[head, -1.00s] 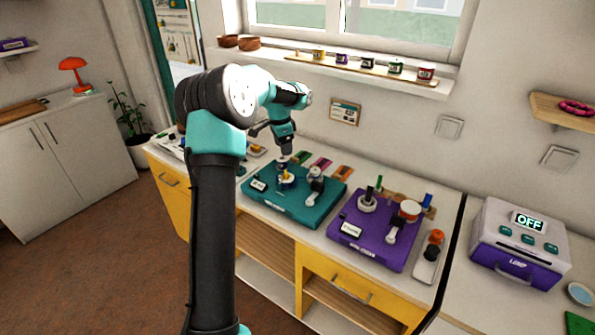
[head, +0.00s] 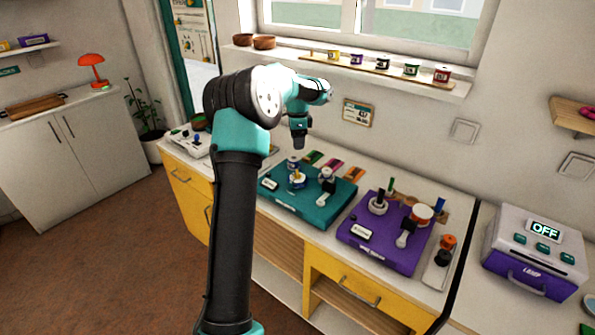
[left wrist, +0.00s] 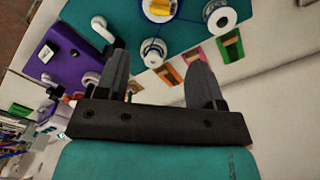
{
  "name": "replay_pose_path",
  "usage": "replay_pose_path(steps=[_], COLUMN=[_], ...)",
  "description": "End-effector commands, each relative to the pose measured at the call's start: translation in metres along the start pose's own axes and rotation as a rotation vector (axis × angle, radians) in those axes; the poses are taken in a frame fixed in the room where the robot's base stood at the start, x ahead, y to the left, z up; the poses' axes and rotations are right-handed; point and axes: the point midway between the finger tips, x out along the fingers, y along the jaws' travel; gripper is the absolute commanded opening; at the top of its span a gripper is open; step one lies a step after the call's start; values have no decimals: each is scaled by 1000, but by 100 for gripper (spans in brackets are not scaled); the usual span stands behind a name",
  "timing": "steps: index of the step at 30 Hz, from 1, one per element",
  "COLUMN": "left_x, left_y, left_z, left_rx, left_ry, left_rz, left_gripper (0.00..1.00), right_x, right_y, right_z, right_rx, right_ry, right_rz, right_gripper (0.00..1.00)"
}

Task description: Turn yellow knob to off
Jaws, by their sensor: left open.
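A small yellow part (left wrist: 160,8), the only knob-like yellow thing I make out, sits in a white and blue round fitting on the teal board (head: 312,207). In the left wrist view it is cut by the top edge. In the head view the blue and white fitting (head: 298,182) is small, and which way the knob points cannot be told. My left gripper (head: 298,147) hangs above the back of the teal board, pointing down. In the left wrist view its two fingers (left wrist: 155,66) are apart with nothing between them. My right gripper is not in view.
A purple board (head: 372,250) with posts and a lever stands to the right. A grey lamp box (head: 535,258) farther right displays OFF. Green, pink and orange cards (head: 333,164) lie behind the teal board. Small pots line the windowsill (head: 400,80).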

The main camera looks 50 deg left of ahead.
Motion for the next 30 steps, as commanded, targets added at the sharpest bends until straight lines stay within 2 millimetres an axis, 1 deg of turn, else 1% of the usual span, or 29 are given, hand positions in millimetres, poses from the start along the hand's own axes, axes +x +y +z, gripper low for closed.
replay_pose_path(steps=[1, 3, 15, 21, 25, 30], left_x=[10, 22, 90, 120, 131, 136], left_y=[0, 1, 0, 0, 0, 0], left_z=[0, 1, 0, 0, 0, 0], left_rx=[0, -1, 0, 0, -2, -1], left_ry=[-2, -2, -1, -1, 0, 1], left_rz=[4, 3, 3, 2, 1, 0], left_gripper=[62, 62, 62, 62, 62, 62], right_x=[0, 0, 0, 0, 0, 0], right_y=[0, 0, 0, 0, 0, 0], right_z=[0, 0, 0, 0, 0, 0], right_rx=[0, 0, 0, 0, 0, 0], right_ry=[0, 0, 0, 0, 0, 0], right_rz=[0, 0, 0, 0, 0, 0], right_gripper=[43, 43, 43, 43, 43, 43])
